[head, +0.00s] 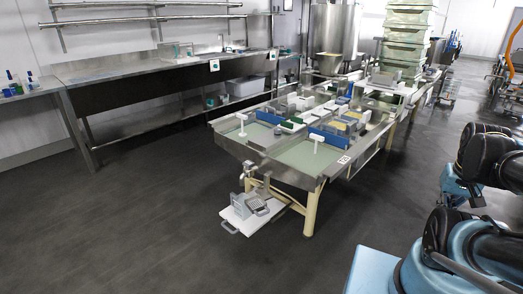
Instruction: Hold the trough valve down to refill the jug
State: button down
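The long steel trough (277,178) stands on cream legs in the middle of the head view, its near end toward me. A small metal fitting that looks like the trough valve (248,169) hangs at its near left corner. Below it, a white board (229,215) with a handle carries a grey, squarish container, perhaps the jug (241,206). I cannot tell whether liquid is in it or flowing. My gripper is not in view; only black and teal links of my arm show at the right.
A grey gridded piece (259,208) sits beside the container. Stacked pale crates (405,40) and a steel tank (335,35) stand behind. A steel bench (150,75) lines the left wall. The dark floor (120,220) at left is clear.

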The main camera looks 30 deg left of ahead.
aim_at(247, 165)
jog(key=u, duration=0.5)
jog(key=i, duration=1.15)
jog(key=u, duration=0.75)
